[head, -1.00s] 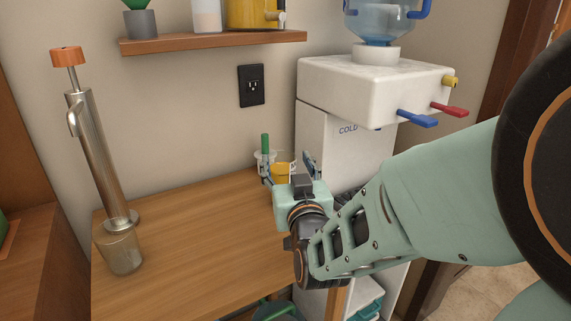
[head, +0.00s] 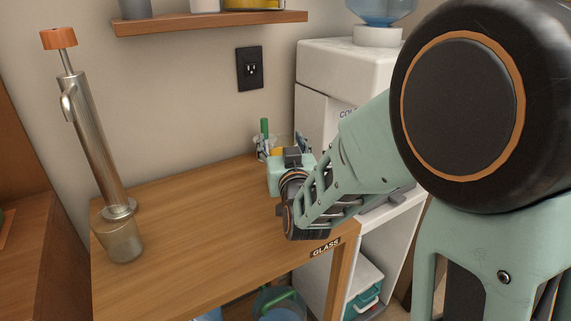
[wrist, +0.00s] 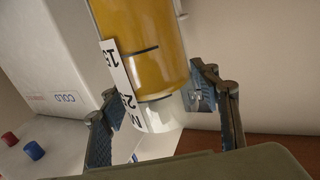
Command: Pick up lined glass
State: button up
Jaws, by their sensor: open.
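The lined glass (wrist: 150,60) fills the middle of the wrist view, tilted in the picture. It shows yellow-orange contents, dark lines and a white strip with numbers. In the head view the glass (head: 277,151) stands at the far end of the wooden table, mostly hidden behind my gripper (head: 282,147). In the wrist view my gripper (wrist: 155,97) is open, with one finger on each side of the clear lower end of the glass. A gap shows at the right finger; contact at the left finger is unclear.
The white water cooler (head: 345,70) stands just right of the table's far end. A shelf (head: 210,22) hangs above. The table's middle (head: 190,220) is clear.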

jog(key=shift+w+a+f, duration=0.1)
jog(key=shift+w+a, duration=0.1)
jog(key=shift+w, duration=0.55)
jog(key=shift+w+a+f, duration=0.1)
jog(key=shift+w+a, duration=0.05)
jog(key=shift+w, duration=0.6)
jog(key=shift+r, duration=0.1)
jog(key=shift+c, duration=0.3)
grip_shut()
